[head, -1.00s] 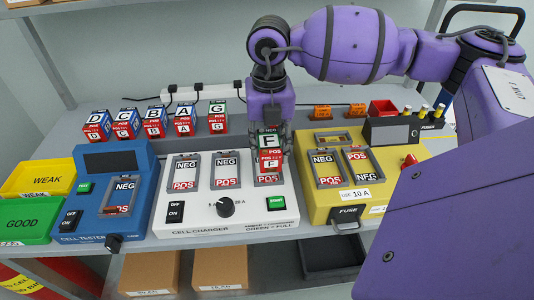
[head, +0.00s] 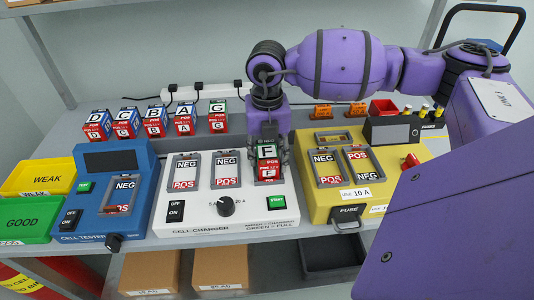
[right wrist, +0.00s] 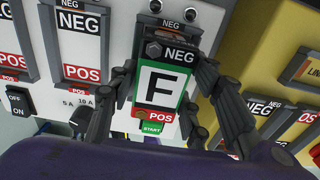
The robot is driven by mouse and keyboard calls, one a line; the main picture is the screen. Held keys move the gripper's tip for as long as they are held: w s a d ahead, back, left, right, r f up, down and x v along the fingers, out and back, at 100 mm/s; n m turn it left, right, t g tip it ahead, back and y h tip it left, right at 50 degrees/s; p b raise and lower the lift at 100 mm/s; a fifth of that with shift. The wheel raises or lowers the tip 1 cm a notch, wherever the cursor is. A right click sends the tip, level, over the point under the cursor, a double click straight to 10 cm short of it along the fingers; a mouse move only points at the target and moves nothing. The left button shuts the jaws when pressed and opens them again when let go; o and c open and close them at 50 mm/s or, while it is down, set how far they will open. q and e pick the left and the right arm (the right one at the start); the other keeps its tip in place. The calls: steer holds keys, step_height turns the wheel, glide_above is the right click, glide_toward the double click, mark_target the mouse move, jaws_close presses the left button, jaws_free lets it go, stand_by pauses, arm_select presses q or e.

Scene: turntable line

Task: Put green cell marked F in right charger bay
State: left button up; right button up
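The green cell marked F (head: 267,158) is at the right bay of the white cell charger (head: 180,215). In the right wrist view the cell (right wrist: 162,88) shows its F face, with NEG at the top and POS at the bottom. My right gripper (head: 269,150) is over that bay, its fingers (right wrist: 165,85) on both sides of the cell and closed on it. The cell covers most of the bay, so I cannot tell whether it is fully seated. My left gripper is out of view.
The charger's other bays (head: 227,170) are empty. A blue cell tester (head: 85,190) stands left and a yellow fuse unit (head: 340,200) right. Several cells (head: 153,122) stand in a row behind. Green (head: 28,228) and yellow (head: 35,170) trays are at far left.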

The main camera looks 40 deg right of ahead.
mark_target(267, 152)
steer(key=shift+o, duration=0.6)
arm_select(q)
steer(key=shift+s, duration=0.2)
arm_select(e)
steer(key=shift+r, duration=0.25)
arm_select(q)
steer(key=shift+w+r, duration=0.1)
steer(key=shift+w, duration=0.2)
arm_select(e)
step_height(267, 152, up, 12)
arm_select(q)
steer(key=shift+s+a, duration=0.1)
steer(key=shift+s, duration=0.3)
arm_select(e)
steer(key=shift+s+f, duration=0.1)
steer(key=shift+f, duration=0.05)
